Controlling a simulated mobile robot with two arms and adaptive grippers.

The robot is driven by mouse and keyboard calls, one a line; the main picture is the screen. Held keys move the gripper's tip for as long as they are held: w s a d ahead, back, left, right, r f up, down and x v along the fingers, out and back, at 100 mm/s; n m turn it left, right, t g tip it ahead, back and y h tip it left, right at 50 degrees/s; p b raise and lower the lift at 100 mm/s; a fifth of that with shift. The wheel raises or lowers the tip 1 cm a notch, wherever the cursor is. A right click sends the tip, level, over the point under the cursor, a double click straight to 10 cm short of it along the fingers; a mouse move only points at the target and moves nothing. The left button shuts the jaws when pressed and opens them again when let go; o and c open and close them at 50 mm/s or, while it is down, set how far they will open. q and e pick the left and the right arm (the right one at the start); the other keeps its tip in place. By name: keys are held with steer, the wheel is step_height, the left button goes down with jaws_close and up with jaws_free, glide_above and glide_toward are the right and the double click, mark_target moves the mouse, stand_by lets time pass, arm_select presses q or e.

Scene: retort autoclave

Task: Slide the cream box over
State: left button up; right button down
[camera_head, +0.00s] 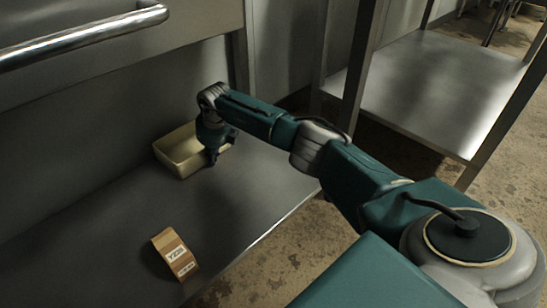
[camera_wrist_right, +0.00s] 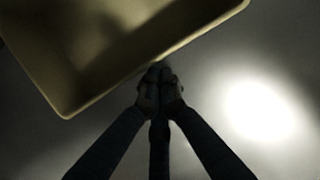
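The cream box (camera_head: 168,161) is an open, empty-looking tray with low walls. It stands on the grey metal surface near the back wall, and part of it is hidden behind my right gripper. My right gripper (camera_head: 212,158) points down at the box's near right side. In the right wrist view the gripper (camera_wrist_right: 160,78) has its fingers together with nothing between them. The fingertips are right by the outer wall of the cream box (camera_wrist_right: 88,100); I cannot tell if they touch it. My left gripper is not in view.
A small brown carton with white labels (camera_head: 174,253) lies on the metal surface (camera_head: 95,235) nearer to me. The surface between carton and box is clear. A metal bar handle (camera_head: 85,38) sticks out at upper left. A steel table (camera_head: 430,85) stands beyond a floor gap at right.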

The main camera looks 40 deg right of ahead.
steer(key=v, duration=1.2)
